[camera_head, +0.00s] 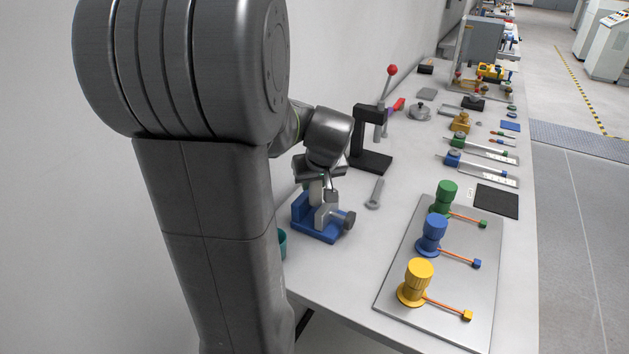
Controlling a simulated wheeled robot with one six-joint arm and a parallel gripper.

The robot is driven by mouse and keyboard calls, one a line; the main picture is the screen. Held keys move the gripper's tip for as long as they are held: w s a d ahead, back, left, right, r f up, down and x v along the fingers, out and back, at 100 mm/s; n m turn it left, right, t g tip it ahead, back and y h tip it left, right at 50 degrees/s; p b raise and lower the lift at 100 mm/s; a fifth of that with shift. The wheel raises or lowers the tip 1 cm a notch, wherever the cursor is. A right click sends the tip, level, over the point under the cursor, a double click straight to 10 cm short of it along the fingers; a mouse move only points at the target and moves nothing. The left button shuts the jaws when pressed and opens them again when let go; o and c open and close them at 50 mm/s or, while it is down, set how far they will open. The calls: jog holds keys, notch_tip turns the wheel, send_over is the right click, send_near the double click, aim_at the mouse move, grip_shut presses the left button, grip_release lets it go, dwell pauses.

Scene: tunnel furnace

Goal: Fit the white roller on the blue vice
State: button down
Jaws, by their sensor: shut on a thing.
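The blue vice (312,232) stands on the table to the left of centre, with grey jaw parts and a dark round knob on its right side. My gripper (322,188) points down directly above the vice, its fingers close to the vice jaws. It is shut on a pale upright piece, the white roller (315,191), which shows only in part between the fingers and the vice. I cannot tell whether the roller's lower end touches the vice.
A teal cup (282,243) is partly hidden by my arm. A metal plate (402,298) with green, blue and yellow knobs lies at right. The table between vice and plate is clear.

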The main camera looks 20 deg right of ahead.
jog(key=shift+f+b, duration=0.7)
jog(key=shift+f, duration=0.2)
jog(key=c, duration=0.6)
grip_release()
jog(key=shift+r, duration=0.15)
jog(key=shift+r+p, duration=3.45)
jog(key=shift+r, duration=1.4)
jog(key=shift+f, duration=0.2)
notch_tip(320, 180, down, 8)
jog(key=b, duration=0.5)
jog(key=shift+b, duration=0.35)
jog(key=shift+r, duration=0.1)
